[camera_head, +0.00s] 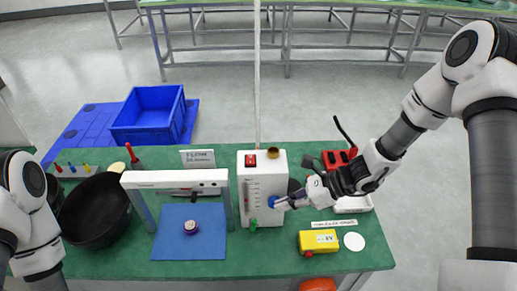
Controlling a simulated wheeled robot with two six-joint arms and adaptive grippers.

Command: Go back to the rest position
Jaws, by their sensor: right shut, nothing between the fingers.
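My right arm reaches in from the right. Its gripper (281,203) is shut and empty, with its fingertips beside a blue round part (271,201) on the front of the white rack box (262,172). I cannot tell whether they touch it. The box has a red switch on top and a row of marks on its front. A green part (253,224) is low on the box's front. My left arm shows at the left edge, but its gripper is not in view.
A white arch (175,180) spans a blue mat (170,240) holding a small purple-and-white round part (191,227). A black bowl (88,212) stands left. A yellow meter (318,241) and white disc (354,241) lie front right. A blue crate (150,112) is behind the green table (220,268).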

